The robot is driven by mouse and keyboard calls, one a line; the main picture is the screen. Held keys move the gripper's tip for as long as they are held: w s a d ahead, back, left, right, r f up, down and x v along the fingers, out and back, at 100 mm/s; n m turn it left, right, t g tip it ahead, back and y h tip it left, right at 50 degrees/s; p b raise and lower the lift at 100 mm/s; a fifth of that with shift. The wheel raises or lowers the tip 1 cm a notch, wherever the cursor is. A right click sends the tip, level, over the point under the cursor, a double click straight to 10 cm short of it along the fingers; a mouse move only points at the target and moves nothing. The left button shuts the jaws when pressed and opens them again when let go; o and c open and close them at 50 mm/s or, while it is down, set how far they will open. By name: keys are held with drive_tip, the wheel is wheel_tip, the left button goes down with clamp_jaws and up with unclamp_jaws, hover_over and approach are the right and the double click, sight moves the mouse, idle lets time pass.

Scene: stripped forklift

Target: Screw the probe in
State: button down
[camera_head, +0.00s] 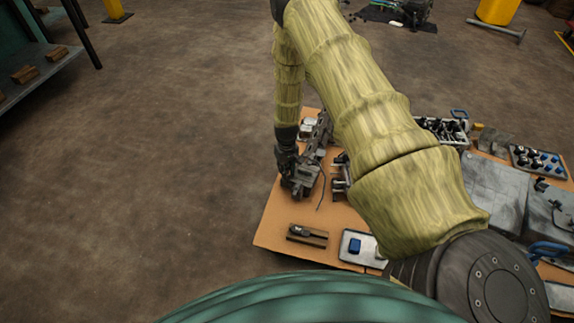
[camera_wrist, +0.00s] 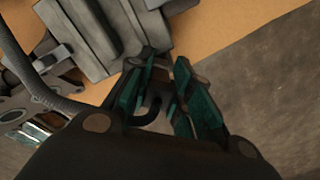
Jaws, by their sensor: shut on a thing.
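My gripper (camera_head: 290,172) reaches down at the left side of the tan worktable, against a grey metal assembly (camera_head: 303,182). In the wrist view my gripper (camera_wrist: 165,68) has its two dark green fingers close together beside the grey block of this assembly (camera_wrist: 88,38). They are shut on a small dark part, which I take to be the probe; a dark curved piece (camera_wrist: 152,112) shows between the fingers. Most of the held part is hidden by the fingers. I cannot tell whether it sits in a threaded hole.
The table (camera_head: 275,225) has a bare strip at its front left. A small dark block with a tool (camera_head: 307,235) and a tray with a blue part (camera_head: 356,246) lie near the front. A grey hose (camera_wrist: 38,82) runs beside my gripper. Other trays crowd the right.

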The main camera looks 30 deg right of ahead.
drive_tip(key=m, duration=0.1)
drive_tip(key=m+p, duration=0.2)
drive_tip(key=shift+w+a+r+m, duration=0.1)
drive_tip(key=shift+r+m, duration=0.15)
drive_tip(key=shift+m, duration=0.15)
drive_tip(key=m+p, duration=0.1)
drive_tip(key=m, duration=0.2)
drive_tip(key=shift+a+m+p, duration=0.1)
drive_tip(key=shift+m+p, duration=0.2)
drive_tip(key=shift+p, duration=0.1)
drive_tip(key=m, duration=0.2)
drive_tip(key=m+p, duration=0.1)
drive_tip(key=m, duration=0.3)
drive_tip(key=shift+w+a+p, duration=0.1)
drive_tip(key=shift+w+p, duration=0.2)
drive_tip(key=shift+p, duration=0.1)
drive_tip(key=m, duration=0.4)
drive_tip(key=shift+w+f, duration=0.1)
drive_tip(key=shift+w, duration=0.05)
drive_tip(key=m, duration=0.3)
drive_tip(key=shift+m+p, duration=0.3)
drive_tip(key=m, duration=0.6)
drive_tip(key=shift+w+d+m, duration=0.2)
drive_tip(key=shift+w+m, duration=0.05)
drive_tip(key=shift+m, duration=0.05)
drive_tip(key=c, duration=1.3)
unclamp_jaws()
